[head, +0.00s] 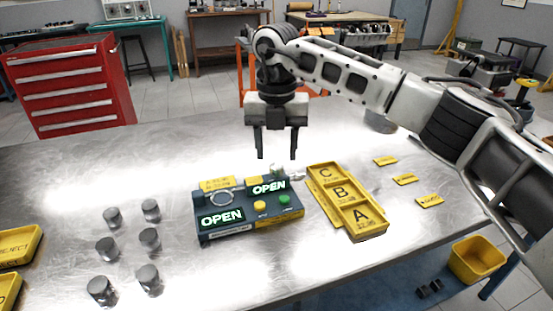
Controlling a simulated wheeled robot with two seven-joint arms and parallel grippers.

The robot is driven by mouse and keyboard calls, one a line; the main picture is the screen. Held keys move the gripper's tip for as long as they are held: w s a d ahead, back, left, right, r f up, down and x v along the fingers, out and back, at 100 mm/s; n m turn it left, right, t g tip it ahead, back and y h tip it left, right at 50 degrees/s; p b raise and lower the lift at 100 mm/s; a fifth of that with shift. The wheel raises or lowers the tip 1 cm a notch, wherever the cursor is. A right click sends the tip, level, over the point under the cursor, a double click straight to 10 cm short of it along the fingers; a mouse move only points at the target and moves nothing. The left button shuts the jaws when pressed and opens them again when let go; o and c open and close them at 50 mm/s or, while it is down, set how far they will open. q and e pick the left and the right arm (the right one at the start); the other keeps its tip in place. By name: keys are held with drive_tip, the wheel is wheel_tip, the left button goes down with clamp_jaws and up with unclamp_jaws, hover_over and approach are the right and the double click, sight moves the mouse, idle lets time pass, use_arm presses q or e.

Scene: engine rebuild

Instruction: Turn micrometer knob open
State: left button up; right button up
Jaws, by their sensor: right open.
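The micrometer station (249,210) is a dark blue-grey box on the metal table, with two lit green OPEN displays, a yellow button (260,205) and a green button (284,199). A ring-shaped part (224,197) sits at its upper left. A small silvery knob (278,170) shows at its back right, with a thin shaft pointing right. My right gripper (276,155) points down above and behind the station, fingers apart and empty, a little above the knob and not visibly touching it. My left gripper is not in view.
Several metal cylinders (149,240) stand left of the station. A yellow tray (368,234) marked A, B, C lies to its right, with small yellow labels (404,179) beyond. Yellow reject trays (18,246) are at the left edge. A yellow bin (478,259) is off the table's right edge.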

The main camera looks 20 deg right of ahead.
sight(277, 166)
wheel_tip(277, 166, up, 13)
drive_tip(key=shift+f, duration=0.15)
idle(0.4)
